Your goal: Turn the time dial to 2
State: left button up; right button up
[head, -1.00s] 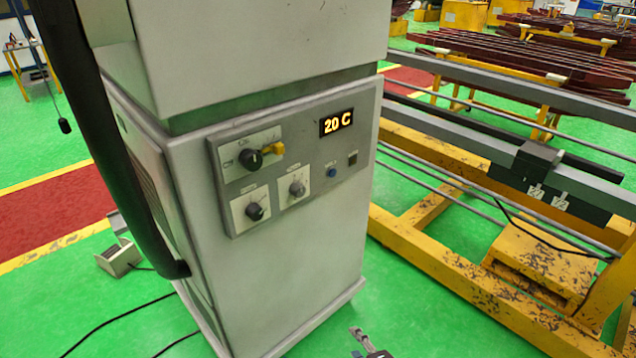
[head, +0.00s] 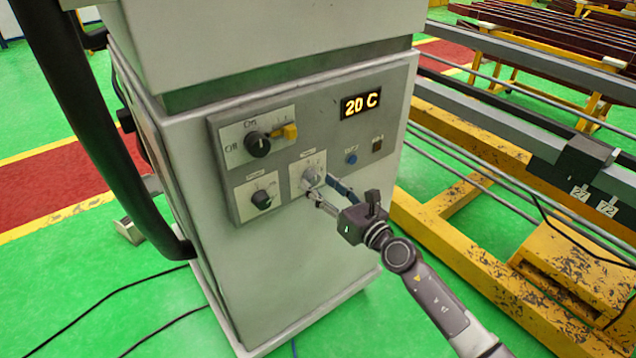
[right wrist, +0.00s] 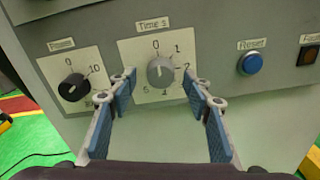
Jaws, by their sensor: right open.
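The time dial is a grey knob (right wrist: 160,72) on a white plate marked 0 to 5, under a "Time" label. Its pointer seems to face up toward 0. In the head view the dial (head: 310,176) is on the lower middle of the cabinet's panel. My right gripper (head: 323,188) is open in front of it. In the right wrist view its two blue-padded fingers (right wrist: 160,86) stand left and right of the knob, apart from it. How far the tips are from the panel is hard to tell. My left gripper is not in view.
A black power dial (right wrist: 74,87) is left of the time dial; a blue reset button (right wrist: 250,63) is to its right. A black and yellow switch (head: 258,144) and a "20 C" display (head: 361,104) sit above. A yellow frame (head: 440,215) stands right of the cabinet.

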jog(key=shift+x, duration=0.9)
jog(key=shift+w, duration=0.1)
jog(key=c, duration=1.1)
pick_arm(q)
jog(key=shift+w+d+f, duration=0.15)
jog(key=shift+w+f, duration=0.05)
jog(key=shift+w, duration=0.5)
pick_arm(e)
jog(key=shift+c, duration=0.2)
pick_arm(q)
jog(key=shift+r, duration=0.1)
